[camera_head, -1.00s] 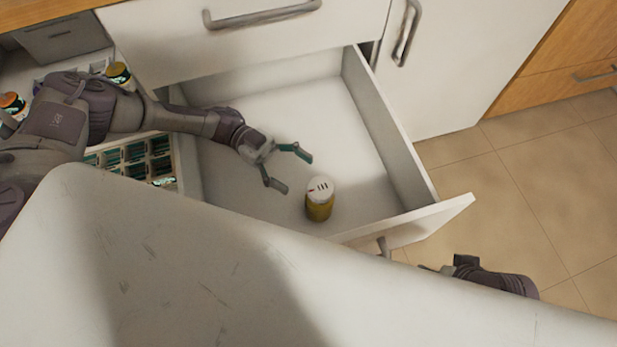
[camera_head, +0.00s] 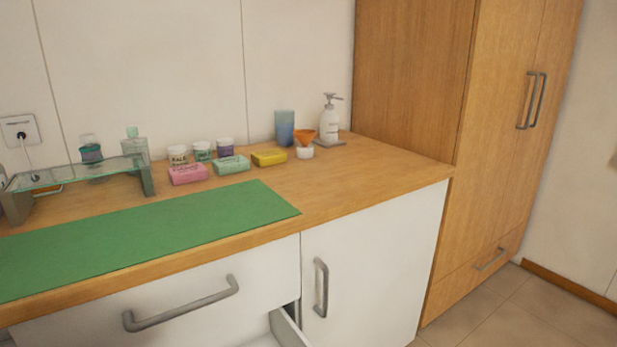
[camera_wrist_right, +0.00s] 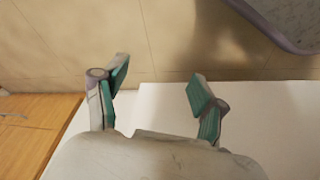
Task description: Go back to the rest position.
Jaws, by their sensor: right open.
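My right gripper (camera_wrist_right: 158,92) shows in the right wrist view. Its two fingers with teal pads stand apart, with nothing between them. Behind and around it are a white surface and a beige wall or floor. Neither gripper shows in the head view. An open white drawer (camera_head: 288,328) shows only in part at the bottom of the head view. Its contents are out of sight.
A tall wooden cabinet (camera_head: 490,150) stands at right, beside clear floor.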

